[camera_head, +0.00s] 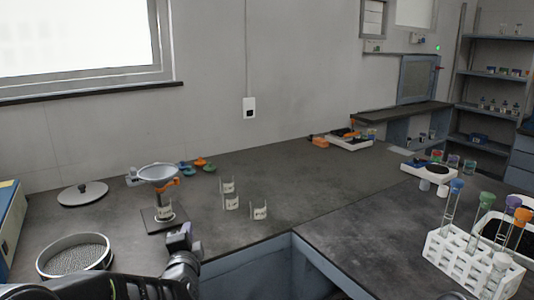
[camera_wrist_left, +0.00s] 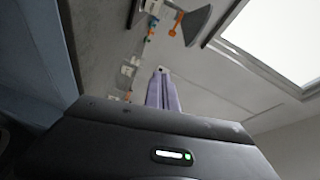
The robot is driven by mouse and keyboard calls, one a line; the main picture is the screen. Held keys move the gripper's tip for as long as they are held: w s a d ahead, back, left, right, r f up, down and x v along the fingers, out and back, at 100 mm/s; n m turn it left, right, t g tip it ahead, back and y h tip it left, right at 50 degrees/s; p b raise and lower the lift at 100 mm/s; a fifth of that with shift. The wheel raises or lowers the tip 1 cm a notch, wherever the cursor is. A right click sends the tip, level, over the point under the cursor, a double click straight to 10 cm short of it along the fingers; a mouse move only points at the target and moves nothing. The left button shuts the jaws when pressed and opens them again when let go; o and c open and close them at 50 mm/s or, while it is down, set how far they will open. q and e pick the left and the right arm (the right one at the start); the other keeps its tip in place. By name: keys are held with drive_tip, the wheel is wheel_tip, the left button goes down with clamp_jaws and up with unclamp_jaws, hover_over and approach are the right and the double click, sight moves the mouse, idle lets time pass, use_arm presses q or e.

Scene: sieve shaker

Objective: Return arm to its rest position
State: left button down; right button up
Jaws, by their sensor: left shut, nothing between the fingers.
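My left arm comes in from the lower left in the head view. My left gripper (camera_head: 184,238) is just in front of the funnel stand, near the front edge of the bench. In the left wrist view its purple-grey fingers (camera_wrist_left: 163,75) are together with nothing between them. The picture there is tilted, with the funnel (camera_wrist_left: 196,24) beyond the fingers. My right gripper is not in view.
A sieve (camera_head: 76,262) sits close to my left arm. The funnel (camera_head: 158,173) stands over a small beaker (camera_head: 165,211). Several small beakers (camera_head: 231,202) are to its right. A white tube rack (camera_head: 465,266) is at right. The mid-bench is clear.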

use_arm(q)
drive_tip(key=s+d+f+n+g+h+p, duration=0.1)
drive_tip(key=s+d+f+n+g+h, duration=0.35)
drive_tip(key=f, duration=0.65)
drive_tip(key=s+d+f+n+g+h+p, duration=0.1)
drive_tip(key=s+d+f+n+g+p, duration=0.15)
drive_tip(key=s+d+f+n, duration=0.5)
drive_tip(key=s+f+n+g+p, duration=0.1)
drive_tip(key=s+f+g, duration=0.2)
drive_tip(key=s, duration=0.7)
drive_tip(key=s+d+f+n+g+h+p, duration=0.1)
drive_tip(key=s+f+g+p, duration=0.1)
drive_tip(key=s+f, duration=0.6)
drive_tip(key=s+f+n+g+p, duration=0.1)
drive_tip(key=s+f+g, duration=0.3)
drive_tip(key=s, duration=0.9)
wheel_tip(320, 180, down, 2)
drive_tip(key=shift+d+n+g+p, duration=0.3)
drive_tip(key=shift+d+p, duration=0.1)
drive_tip(key=shift+p, duration=0.1)
drive_tip(key=shift+h, duration=0.25)
